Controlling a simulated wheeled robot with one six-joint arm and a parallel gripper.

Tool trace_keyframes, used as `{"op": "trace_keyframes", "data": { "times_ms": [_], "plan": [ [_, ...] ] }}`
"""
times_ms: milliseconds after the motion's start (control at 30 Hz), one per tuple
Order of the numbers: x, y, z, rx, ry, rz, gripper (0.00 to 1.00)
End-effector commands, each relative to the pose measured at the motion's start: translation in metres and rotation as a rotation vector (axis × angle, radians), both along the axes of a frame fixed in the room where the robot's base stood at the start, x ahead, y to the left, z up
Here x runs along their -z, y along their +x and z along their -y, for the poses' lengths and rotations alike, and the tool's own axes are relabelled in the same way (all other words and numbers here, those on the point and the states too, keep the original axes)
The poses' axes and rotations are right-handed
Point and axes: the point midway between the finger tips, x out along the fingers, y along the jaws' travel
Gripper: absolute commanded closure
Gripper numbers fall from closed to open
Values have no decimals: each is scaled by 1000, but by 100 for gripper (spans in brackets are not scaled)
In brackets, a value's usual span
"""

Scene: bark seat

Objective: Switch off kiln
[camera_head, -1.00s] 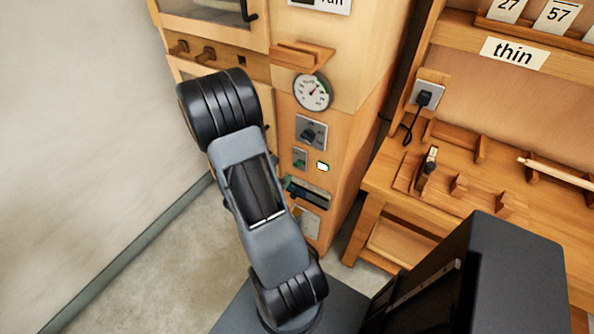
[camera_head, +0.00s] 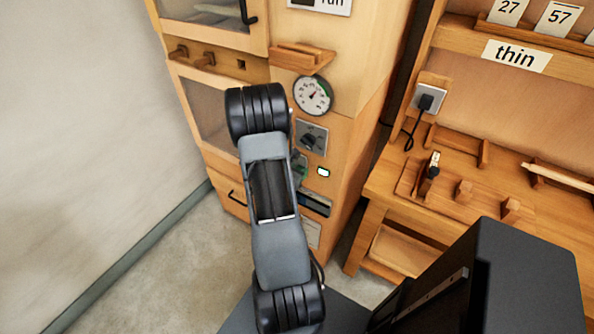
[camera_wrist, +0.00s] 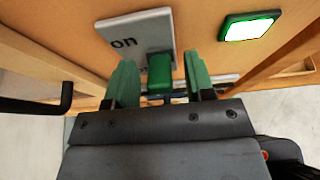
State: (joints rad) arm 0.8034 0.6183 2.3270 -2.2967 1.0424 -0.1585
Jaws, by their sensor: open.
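The kiln (camera_head: 345,150) is a tall wooden cabinet with a round dial gauge (camera_head: 313,95), a knob plate (camera_head: 312,138) and a small lit lamp (camera_head: 323,172). The lamp (camera_wrist: 250,27) glows white in a green frame. My gripper (camera_wrist: 160,84) is open, with one green finger on each side of the lever and visible gaps between. Its fingers are mostly hidden behind my arm in the head view. More lettering below "on" is partly covered.
A wooden shelf (camera_head: 302,60) juts out above the gauge. A workbench (camera_head: 400,200) with wooden blocks and a plugged-in cord (camera_head: 425,102) stands at right. In the wrist view, a black bar handle (camera_wrist: 66,95) shows at left. Bare floor (camera_head: 150,260) lies at left.

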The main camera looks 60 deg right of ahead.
Motion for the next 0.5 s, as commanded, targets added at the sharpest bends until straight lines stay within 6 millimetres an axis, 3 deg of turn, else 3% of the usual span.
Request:
{"op": "trace_keyframes", "data": {
  "times_ms": [167, 500],
  "plan": [
    [0, 0, 0, 0, 0, 0, 51],
    [0, 0, 0, 1, 0, 0, 84]
  ]
}}
